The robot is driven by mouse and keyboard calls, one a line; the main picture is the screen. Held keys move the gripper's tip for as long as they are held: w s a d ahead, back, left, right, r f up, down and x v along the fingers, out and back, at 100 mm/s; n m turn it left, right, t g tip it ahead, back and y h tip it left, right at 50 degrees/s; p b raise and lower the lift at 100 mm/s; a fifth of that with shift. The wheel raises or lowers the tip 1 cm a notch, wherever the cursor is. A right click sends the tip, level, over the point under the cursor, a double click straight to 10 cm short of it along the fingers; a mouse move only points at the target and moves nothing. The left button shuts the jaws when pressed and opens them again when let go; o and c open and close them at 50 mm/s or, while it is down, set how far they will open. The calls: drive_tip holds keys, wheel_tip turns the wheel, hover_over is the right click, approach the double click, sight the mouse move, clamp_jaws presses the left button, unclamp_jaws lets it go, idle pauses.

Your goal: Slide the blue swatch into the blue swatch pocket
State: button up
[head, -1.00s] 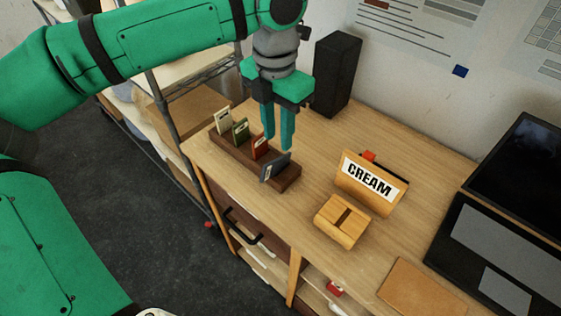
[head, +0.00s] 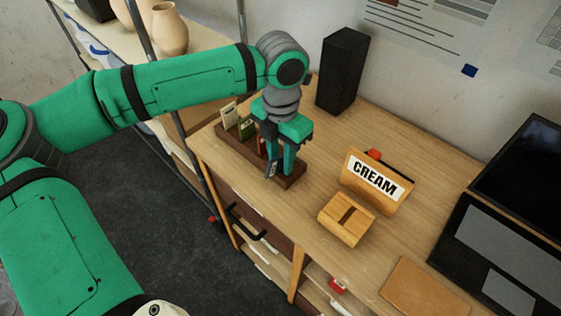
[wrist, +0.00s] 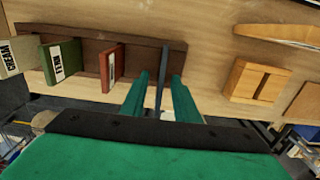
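The blue swatch (wrist: 159,88) stands on edge at the right end of a dark wooden rack (head: 292,181). In the head view the blue swatch (head: 271,170) is largely hidden by my gripper (head: 278,168). My gripper (wrist: 160,88) is open, lowered over the rack, with one finger on each side of the blue swatch. The wrist view shows a gap between the swatch and each finger. No pocket marked blue can be made out; any marking in the rack is hidden or too small to read.
Cream (wrist: 17,56), green (wrist: 61,61) and red (wrist: 111,67) swatches stand left of my gripper. A slotted wooden block (head: 347,220) and a CREAM sign (head: 376,181) stand to the right. A black speaker (head: 342,70) stands behind. Clear tabletop lies between rack and sign.

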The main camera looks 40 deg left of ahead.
sight(281, 156)
drive_tip(key=shift+f, duration=0.25)
clamp_jaws()
drive_tip(key=shift+w+r, duration=0.1)
wheel_tip(281, 156, up, 9)
drive_tip(key=shift+f, duration=0.15)
drive_tip(key=shift+r, duration=0.6)
